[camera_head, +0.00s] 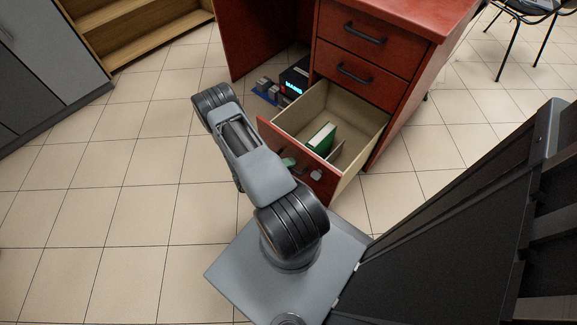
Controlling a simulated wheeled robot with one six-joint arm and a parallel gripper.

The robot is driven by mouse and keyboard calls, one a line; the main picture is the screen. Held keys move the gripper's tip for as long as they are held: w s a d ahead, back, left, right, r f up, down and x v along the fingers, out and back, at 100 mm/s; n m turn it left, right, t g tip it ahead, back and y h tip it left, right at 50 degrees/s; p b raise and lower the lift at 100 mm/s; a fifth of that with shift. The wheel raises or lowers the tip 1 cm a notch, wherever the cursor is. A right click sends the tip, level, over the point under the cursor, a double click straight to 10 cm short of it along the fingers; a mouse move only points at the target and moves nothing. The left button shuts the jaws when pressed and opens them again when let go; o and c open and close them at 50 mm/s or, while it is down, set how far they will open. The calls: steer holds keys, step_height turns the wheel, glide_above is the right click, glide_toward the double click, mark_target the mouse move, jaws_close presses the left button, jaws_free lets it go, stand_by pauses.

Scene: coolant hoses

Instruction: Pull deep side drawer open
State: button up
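The deep side drawer (355,118) is the lowest drawer of the red desk. It stands well open, and its pale inside shows. Its red front panel (268,133) is partly hidden behind my arm. A green folder or book (321,137) stands inside the drawer near the front, by a thin divider. My gripper is mostly hidden behind my arm link. Small pale grey and greenish pieces show against the drawer front and may be parts of my gripper. I cannot tell whether it is open or shut, or whether it touches the handle.
Two upper drawers with dark handles (365,33) are shut under the red desktop (420,12). A dark device with a lit display (294,85) is in the space left of the drawers. A chair (520,30) stands at upper right. The tiled floor (120,180) at left is clear.

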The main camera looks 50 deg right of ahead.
steer(key=shift+o, duration=0.3)
steer(key=p+v, duration=0.3)
steer(key=v, duration=1.1)
steer(key=shift+d+r, duration=0.1)
steer(key=w+a+r+m+t+y+p, duration=0.1)
steer(key=a+r+m+y+p, duration=0.15)
steer(key=r+m+p, duration=0.65)
steer(key=w+a+r+m+y+p, duration=0.1)
steer(key=w+r+m+y+p, duration=0.15)
steer(key=r, duration=1.25)
steer(key=w+a+r+m+t+y+p, duration=0.1)
steer(key=a+r+m+y+p, duration=0.3)
steer(key=r, duration=0.8)
steer(key=s+a+r+m+t+y+p, duration=0.1)
steer(key=r+m+p, duration=0.4)
steer(key=r, duration=0.5)
steer(key=s+a+r+m+t+y+p, duration=0.2)
steer(key=r+m+t+p, duration=0.3)
steer(key=r, duration=0.5)
steer(key=s+a+r+m+t+y+p, duration=0.2)
steer(key=r+m+p, duration=0.3)
steer(key=r, duration=0.6)
steer(key=shift+s+a+m+t, duration=0.3)
steer(key=shift+s+m+t, duration=0.1)
steer(key=shift+s+m, duration=0.05)
